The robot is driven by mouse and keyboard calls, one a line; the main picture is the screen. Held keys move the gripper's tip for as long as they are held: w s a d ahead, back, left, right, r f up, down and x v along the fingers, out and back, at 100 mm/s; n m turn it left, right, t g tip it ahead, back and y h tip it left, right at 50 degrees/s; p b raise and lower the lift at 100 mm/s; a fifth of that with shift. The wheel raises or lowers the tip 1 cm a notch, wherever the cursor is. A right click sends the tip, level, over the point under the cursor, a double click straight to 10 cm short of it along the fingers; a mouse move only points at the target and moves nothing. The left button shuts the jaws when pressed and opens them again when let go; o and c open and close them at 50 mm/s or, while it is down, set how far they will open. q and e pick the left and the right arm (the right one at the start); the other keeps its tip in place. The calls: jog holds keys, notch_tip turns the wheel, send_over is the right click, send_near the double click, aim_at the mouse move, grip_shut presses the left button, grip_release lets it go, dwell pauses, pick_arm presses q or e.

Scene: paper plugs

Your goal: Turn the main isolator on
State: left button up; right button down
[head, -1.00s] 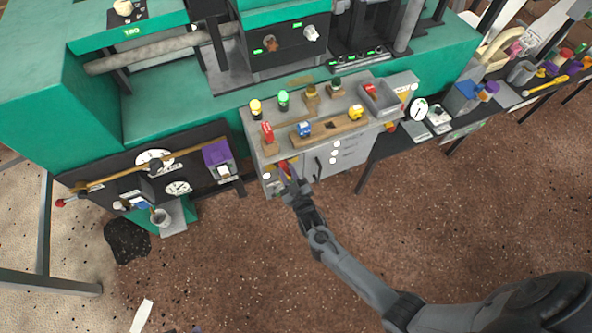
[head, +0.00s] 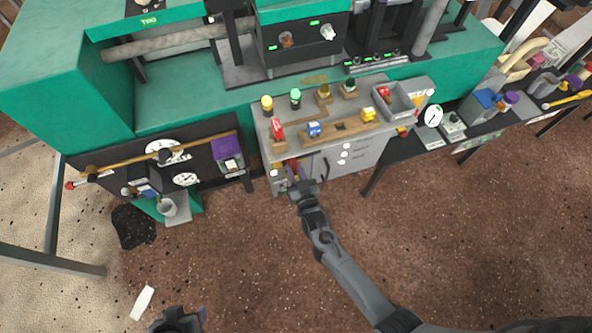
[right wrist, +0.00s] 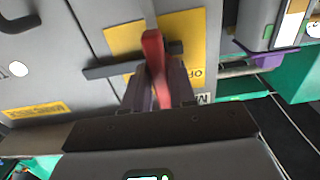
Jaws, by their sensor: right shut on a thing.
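The main isolator's red handle (right wrist: 153,52) stands out from a yellow plate (right wrist: 185,35) on the grey cabinet front in the right wrist view. A dark bar crosses behind it. Part of a word, seemingly "OFF", shows on the plate. My right gripper (right wrist: 158,92) is shut on the red handle, with a finger on each side. In the head view my right gripper (head: 298,184) is at the cabinet's lower left front, and the handle (head: 292,168) is partly hidden there. My left gripper (head: 180,320) shows only in part at the bottom edge; its jaws cannot be made out.
The grey cabinet (head: 352,158) carries coloured plugs and a grey tray (head: 402,103) on top. A dark bench with a purple-topped box (head: 228,147) stands to the left. A bench with a dial (head: 433,116) stands to the right. The brown floor in front is mostly clear.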

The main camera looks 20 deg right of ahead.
jog(key=c, duration=1.1)
grip_release()
jog(key=shift+f, duration=0.1)
jog(key=shift+o, duration=0.3)
jog(key=shift+s+p, duration=0.3)
jog(key=shift+s, duration=0.3)
jog(key=s+p, duration=0.2)
jog(key=s, duration=0.7)
jog(key=shift+s+a, duration=0.35)
